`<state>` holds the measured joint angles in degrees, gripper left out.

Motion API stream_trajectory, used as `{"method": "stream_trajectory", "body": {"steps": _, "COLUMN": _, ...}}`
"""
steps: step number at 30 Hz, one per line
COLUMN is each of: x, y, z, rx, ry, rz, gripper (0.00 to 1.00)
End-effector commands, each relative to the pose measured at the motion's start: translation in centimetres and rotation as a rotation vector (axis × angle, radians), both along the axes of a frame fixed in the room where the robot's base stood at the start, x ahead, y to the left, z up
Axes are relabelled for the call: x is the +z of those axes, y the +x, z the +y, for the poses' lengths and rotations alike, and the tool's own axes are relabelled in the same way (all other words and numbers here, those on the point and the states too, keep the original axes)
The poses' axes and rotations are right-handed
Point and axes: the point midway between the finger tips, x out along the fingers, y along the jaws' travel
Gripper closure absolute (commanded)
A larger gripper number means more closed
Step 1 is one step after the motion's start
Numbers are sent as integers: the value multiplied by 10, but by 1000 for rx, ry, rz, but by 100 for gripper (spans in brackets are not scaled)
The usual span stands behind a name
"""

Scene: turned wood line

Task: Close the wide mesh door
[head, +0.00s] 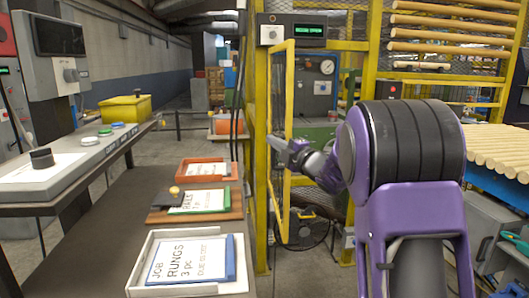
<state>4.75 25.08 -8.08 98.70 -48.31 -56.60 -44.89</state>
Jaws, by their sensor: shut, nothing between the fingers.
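The wide mesh door (290,82) is a tall yellow-framed panel near the middle of the head view. It is seen at a steep angle and stands open, swung out from the yellow cage. My gripper (272,142) is at the end of my purple arm, about halfway up the door, and points left. It is shut and empty. It overlaps the door's frame in the picture; whether it touches the door I cannot tell. My arm hides part of the doorway and the lower right side.
A bench (115,248) on the left holds a white tray (142,278) and an orange tray (183,164) with labelled cards. Wooden rods (495,150) lie at the right. A grey floor aisle is open at the back left.

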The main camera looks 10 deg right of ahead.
Motion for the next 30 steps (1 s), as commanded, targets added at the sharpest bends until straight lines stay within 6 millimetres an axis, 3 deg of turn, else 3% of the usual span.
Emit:
{"method": "stream_trajectory", "body": {"steps": 1, "x": -24, "y": 0, "z": -12, "rx": -3, "ry": -28, "rz": 28, "gripper": 100}}
{"method": "stream_trajectory", "body": {"steps": 3, "x": -45, "y": -2, "z": -19, "rx": 4, "ry": -60, "rz": 54, "gripper": 100}}
{"method": "stream_trajectory", "body": {"steps": 7, "x": -65, "y": -5, "z": -25, "rx": 13, "ry": -92, "rz": 78, "gripper": 100}}
{"method": "stream_trajectory", "body": {"steps": 14, "x": -68, "y": 12, "z": -15, "rx": 20, "ry": -99, "rz": 81, "gripper": 100}}
{"method": "stream_trajectory", "body": {"steps": 26, "x": -68, "y": 83, "z": 23, "rx": 18, "ry": -98, "rz": 81, "gripper": 100}}
{"method": "stream_trajectory", "body": {"steps": 30, "x": -68, "y": 87, "z": -1, "rx": 13, "ry": -98, "rz": 81, "gripper": 100}}
